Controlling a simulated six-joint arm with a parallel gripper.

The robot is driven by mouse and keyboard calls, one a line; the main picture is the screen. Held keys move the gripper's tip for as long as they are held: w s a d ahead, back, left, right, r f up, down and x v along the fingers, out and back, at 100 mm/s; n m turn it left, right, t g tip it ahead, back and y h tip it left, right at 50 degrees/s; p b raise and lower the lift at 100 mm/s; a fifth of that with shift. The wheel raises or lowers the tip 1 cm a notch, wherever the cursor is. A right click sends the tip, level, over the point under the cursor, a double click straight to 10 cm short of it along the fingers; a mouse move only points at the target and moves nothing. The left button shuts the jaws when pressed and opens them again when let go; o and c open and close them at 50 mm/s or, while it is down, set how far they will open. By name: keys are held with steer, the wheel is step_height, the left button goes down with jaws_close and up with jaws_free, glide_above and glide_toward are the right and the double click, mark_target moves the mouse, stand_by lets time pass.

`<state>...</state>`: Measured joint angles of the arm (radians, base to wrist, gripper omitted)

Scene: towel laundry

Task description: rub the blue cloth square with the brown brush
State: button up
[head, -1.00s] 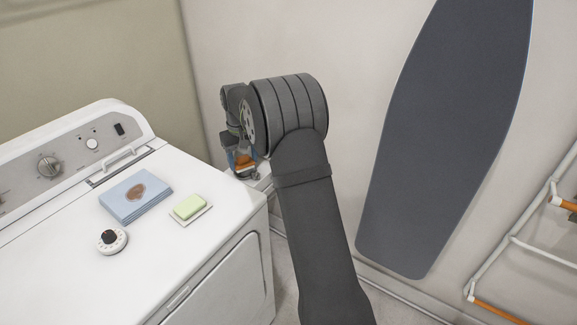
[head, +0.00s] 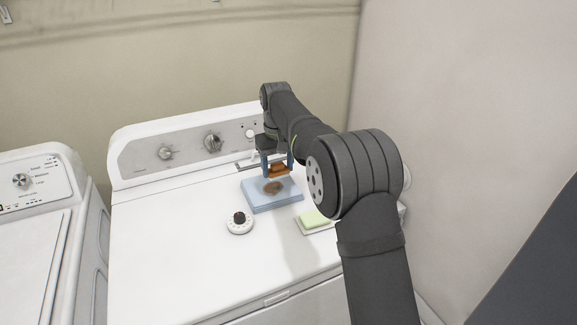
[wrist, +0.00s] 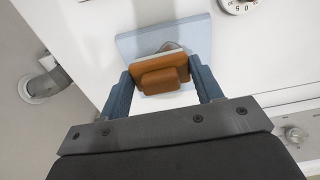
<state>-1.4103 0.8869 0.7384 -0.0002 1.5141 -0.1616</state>
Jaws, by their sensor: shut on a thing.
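The blue cloth square (head: 257,199) lies folded on top of the white washer, with a brown stain (head: 273,188) on it. My gripper (head: 278,166) is shut on the brown brush (head: 280,170) and holds it over the back part of the cloth. In the wrist view the brush (wrist: 160,75) sits between the two blue fingers of my gripper (wrist: 163,92), with the cloth (wrist: 193,38) beyond it. The brush hides part of the cloth and most of the stain there. I cannot tell whether the bristles touch the cloth.
A green soap bar (head: 314,218) on a white dish is right of the cloth, close to my arm. A white timer with a black knob (head: 239,222) stands in front of the cloth. The washer's control panel (head: 190,146) rises behind. The washer top's left half is clear.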

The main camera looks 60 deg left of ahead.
glide_above(275, 197)
steer(key=w, duration=0.1)
steer(key=shift+w+a+f, duration=0.1)
steer(key=shift+w+f, duration=0.05)
steer(key=shift+f, duration=2.85)
steer(key=shift+a+f, duration=0.7)
steer(key=shift+f, duration=0.2)
steer(key=shift+c, duration=0.3)
steer(key=shift+w+a, duration=0.15)
steer(key=shift+a, duration=2.9)
steer(key=shift+d+r, duration=0.1)
steer(key=shift+r, duration=0.05)
steer(key=shift+d+f, duration=0.2)
steer(key=shift+d, duration=3.5)
steer(key=shift+s+a, duration=0.1)
steer(key=shift+s, duration=0.8)
steer(key=shift+w+a, duration=0.15)
steer(key=shift+a, duration=3.65)
steer(key=shift+d+r, duration=0.1)
steer(key=shift+d, duration=3.8)
steer(key=shift+a+r, duration=0.1)
steer(key=shift+r, duration=4)
